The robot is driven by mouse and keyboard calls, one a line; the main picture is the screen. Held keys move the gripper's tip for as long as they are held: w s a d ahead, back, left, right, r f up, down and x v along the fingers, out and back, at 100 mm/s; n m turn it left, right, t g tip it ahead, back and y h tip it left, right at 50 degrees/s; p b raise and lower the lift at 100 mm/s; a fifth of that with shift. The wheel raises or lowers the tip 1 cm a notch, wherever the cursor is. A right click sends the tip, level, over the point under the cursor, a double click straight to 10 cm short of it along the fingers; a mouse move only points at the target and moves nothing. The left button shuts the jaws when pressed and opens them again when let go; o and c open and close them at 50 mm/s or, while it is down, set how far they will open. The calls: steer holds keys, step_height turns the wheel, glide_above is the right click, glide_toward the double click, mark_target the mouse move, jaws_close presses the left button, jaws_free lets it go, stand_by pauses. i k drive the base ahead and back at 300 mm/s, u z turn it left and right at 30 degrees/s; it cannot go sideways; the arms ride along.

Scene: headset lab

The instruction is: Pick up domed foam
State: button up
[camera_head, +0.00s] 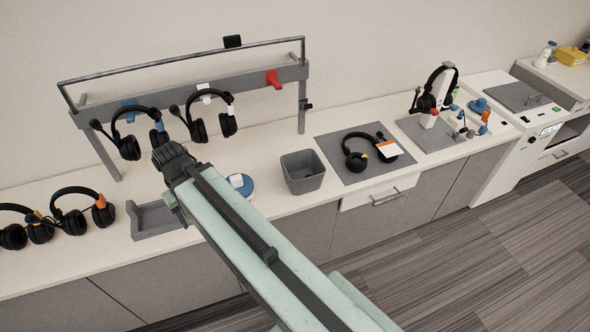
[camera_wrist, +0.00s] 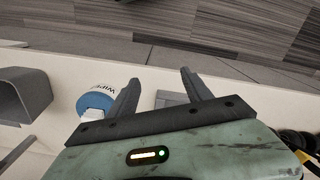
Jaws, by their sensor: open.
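I cannot clearly pick out a domed foam in either view. A small blue rounded piece (camera_head: 480,105) sits on the far right of the counter, too small to identify. My gripper (camera_head: 170,158) is over the left part of the counter, near the tray and far from that blue piece. In the wrist view my gripper (camera_wrist: 158,86) has its two dark fingers apart, with nothing held between them.
A grey bin (camera_head: 303,172) and a blue-and-white wipes tub (camera_wrist: 95,103) stand near my arm. A grey tray (camera_head: 158,218) lies at the counter front. Headphones (camera_head: 128,145) hang on a rack; another headset (camera_head: 370,150) lies on a grey mat (camera_head: 336,147).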

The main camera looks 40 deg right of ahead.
mark_target(471, 133)
steer(key=z, duration=2.7)
